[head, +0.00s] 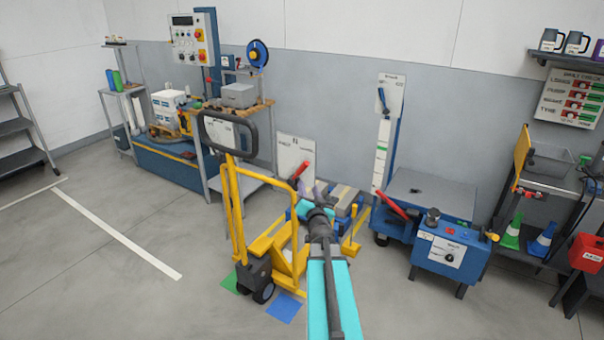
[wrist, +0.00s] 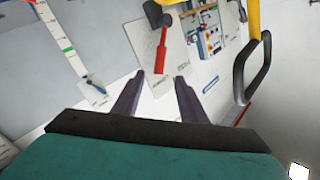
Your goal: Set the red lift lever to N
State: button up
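The red lift lever (head: 301,173) sits on a white panel (head: 288,153) behind the yellow pallet truck. The panel has small lettering along its top, with an N near the middle. The lever's handle tilts up and to the right in the head view. In the wrist view the red lever (wrist: 161,55) hangs from a dark hub on the white panel (wrist: 143,50). The lever's tip lies just beyond the fingertips, apparently apart. My gripper (head: 318,190) shows small in the head view.
The yellow pallet truck (head: 233,215) with its black loop handle (head: 228,133) stands left of my arm. A blue lift table (head: 430,190) with another red lever (head: 390,203) is at right. A post with a dark lever (head: 382,98) stands behind. Floor at left is clear.

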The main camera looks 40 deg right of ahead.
aim_at(303, 170)
jog(key=shift+w+d, duration=0.1)
jog(key=shift+w, duration=0.05)
jog(key=shift+p+x, duration=1.2)
jog(key=shift+x, duration=5.55)
